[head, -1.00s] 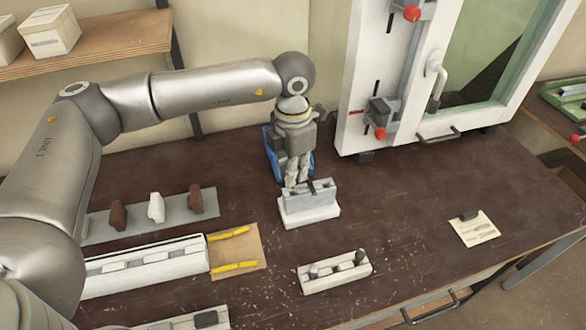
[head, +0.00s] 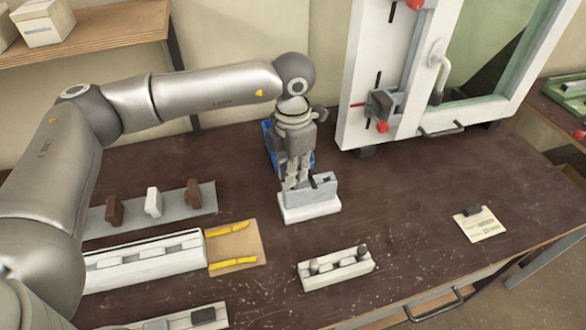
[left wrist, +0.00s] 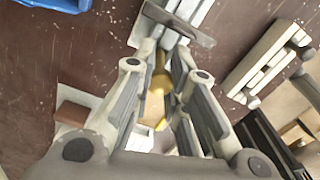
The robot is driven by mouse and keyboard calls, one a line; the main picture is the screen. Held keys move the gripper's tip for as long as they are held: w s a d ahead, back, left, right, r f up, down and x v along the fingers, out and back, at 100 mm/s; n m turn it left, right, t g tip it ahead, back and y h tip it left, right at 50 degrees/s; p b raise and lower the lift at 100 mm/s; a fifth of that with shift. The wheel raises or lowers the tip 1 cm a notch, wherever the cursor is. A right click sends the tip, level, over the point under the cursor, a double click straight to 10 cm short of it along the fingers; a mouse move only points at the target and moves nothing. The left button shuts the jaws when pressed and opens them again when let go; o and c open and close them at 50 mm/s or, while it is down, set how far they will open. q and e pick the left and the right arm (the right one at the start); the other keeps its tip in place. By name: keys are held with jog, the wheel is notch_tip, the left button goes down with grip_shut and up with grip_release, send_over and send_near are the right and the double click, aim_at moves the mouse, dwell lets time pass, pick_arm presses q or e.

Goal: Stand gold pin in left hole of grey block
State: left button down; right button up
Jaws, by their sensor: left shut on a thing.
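My left gripper (head: 297,186) is shut on the gold pin and points down at the left end of the grey block (head: 326,191). The gold pin (left wrist: 160,88) shows between the two fingers in the left wrist view. In the head view the fingers hide the pin. The grey block stands on a white base (head: 310,213), with a small dark piece on it. It also shows beyond the fingertips in the left wrist view (left wrist: 196,14). I cannot see the left hole or tell whether the pin touches it. My right gripper is not in view.
A blue bin (head: 268,138) stands behind the gripper. A white fixture with grey pegs (head: 337,270) lies in front. A long white rack (head: 150,264) and a tan mat with yellow pieces (head: 238,247) lie left. A white framed panel (head: 360,70) stands behind.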

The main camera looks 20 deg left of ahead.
pick_arm(q)
jog(key=shift+f+b, duration=1.05)
jog(key=shift+f, duration=0.2)
jog(key=c, duration=1.4)
grip_release()
jog(key=shift+o, duration=0.2)
jog(key=shift+r+p, duration=1.9)
jog(key=shift+r, duration=2.15)
